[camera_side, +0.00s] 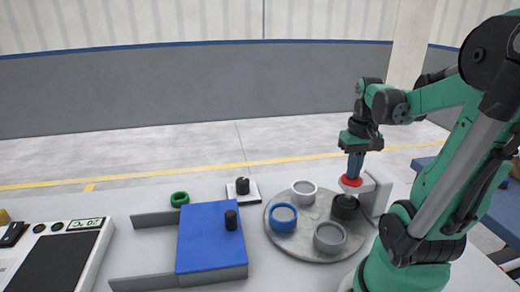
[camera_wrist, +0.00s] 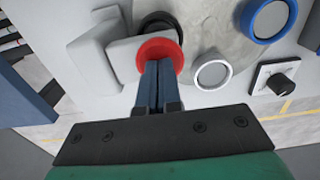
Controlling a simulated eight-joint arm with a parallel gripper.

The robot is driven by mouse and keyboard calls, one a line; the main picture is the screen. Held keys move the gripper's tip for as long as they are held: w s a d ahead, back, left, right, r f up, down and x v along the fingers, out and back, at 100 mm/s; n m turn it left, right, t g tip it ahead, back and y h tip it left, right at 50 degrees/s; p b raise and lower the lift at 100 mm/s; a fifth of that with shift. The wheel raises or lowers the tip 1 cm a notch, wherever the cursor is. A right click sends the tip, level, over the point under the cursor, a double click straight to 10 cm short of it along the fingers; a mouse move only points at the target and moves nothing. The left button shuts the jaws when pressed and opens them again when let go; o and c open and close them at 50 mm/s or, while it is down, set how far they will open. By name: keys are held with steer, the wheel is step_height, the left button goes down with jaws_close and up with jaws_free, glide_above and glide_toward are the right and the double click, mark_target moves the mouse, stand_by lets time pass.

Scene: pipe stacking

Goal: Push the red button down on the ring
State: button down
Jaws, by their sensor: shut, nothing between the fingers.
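The red button (camera_side: 350,181) is a round disc on a pale press stand (camera_side: 381,192) at the right of the turntable. It also shows in the wrist view as a red disc (camera_wrist: 154,48) on a white arm. Beneath it is a dark round ring (camera_side: 344,208), partly hidden by the press; its black rim (camera_wrist: 162,20) shows behind the button in the wrist view. My gripper (camera_side: 354,175) points down with its blue fingers together and empty. The fingertips (camera_wrist: 160,66) are at the button and overlap it in both views; I cannot tell whether they press on it.
The round grey turntable (camera_side: 274,239) also holds a blue-rimmed cup (camera_side: 283,219), a white cup (camera_side: 304,190) and a grey cup (camera_side: 329,237). A black knob (camera_side: 242,186), a green ring (camera_side: 179,198), a blue block (camera_side: 208,243) and a scale (camera_side: 60,262) stand to the left.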

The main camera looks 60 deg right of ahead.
steer(key=shift+r, duration=3.5)
steer(key=w+a+f+n+t, duration=0.2)
steer(key=w+a, duration=0.4)
steer(key=a, duration=0.4)
steer(key=w+a+f+n+t, duration=0.2)
steer(key=w+a+n+t, duration=0.3)
steer(key=a, duration=0.5)
steer(key=shift+w+f+n, duration=0.25)
steer(key=shift+w+n, duration=0.75)
steer(key=shift+w, duration=0.15)
steer(key=shift+a, duration=0.1)
